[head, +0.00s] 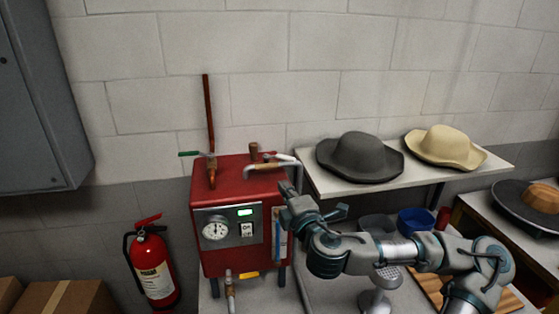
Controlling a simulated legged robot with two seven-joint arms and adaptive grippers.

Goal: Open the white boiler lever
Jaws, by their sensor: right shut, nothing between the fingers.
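The red boiler (228,178) stands left of the middle, with a gauge and a small lit display on its front. The white lever (286,158) is on top of the boiler at its right, beside a brass pipe fitting (262,167). My right gripper (286,190) is shut and empty, just below and in front of the white lever at the boiler's upper right edge. It appears apart from the lever, though the depth gap is hard to judge. My left gripper is not in view.
A green-handled valve (190,154) sits on the boiler's top left. A shelf (424,185) at the right holds a grey hat (358,158) and a tan hat (445,147). A fire extinguisher (151,264) stands left of the boiler. A blue bowl (416,219) lies behind my right arm.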

